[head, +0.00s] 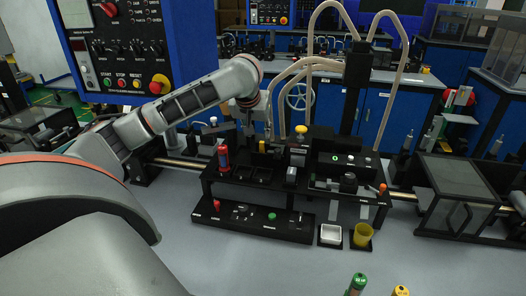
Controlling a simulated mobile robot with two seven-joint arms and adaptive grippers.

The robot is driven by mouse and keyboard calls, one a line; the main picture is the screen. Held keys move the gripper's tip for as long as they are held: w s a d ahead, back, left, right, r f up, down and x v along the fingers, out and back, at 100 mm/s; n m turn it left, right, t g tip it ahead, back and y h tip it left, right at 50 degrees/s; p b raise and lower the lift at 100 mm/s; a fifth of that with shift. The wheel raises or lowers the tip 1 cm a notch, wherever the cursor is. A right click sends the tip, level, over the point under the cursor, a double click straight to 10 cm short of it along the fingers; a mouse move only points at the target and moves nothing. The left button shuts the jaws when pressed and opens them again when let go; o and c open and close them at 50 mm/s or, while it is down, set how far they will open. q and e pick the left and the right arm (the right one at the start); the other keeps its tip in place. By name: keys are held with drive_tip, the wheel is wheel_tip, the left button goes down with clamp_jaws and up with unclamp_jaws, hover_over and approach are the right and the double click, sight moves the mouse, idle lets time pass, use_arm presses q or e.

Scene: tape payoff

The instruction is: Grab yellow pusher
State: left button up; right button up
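My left arm reaches in from the left, and its gripper (255,130) points down over the back left of the black fixture. A small yellow piece (262,146), which may be the yellow pusher, stands just below and beside the fingertips. I cannot tell whether they touch it. The fingers are dark and small against the dark fixture, so their opening is unclear. A yellow round knob (301,130) stands on the fixture further right, apart from the gripper. My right gripper is not in view.
The black fixture (262,222) carries a red cylinder (223,158) at left. A white tray (330,235) and yellow cup (363,235) sit in front. A blue control panel (125,45) stands at upper left, and a dark post (353,90) with hoses behind. The front tabletop is mostly clear.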

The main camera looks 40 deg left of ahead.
sight(261, 142)
use_arm(q)
drive_tip(key=x, duration=0.6)
drive_tip(key=shift+w+f, duration=0.15)
drive_tip(key=shift+f, duration=0.25)
drive_tip(key=shift+c, duration=0.5)
clamp_jaws()
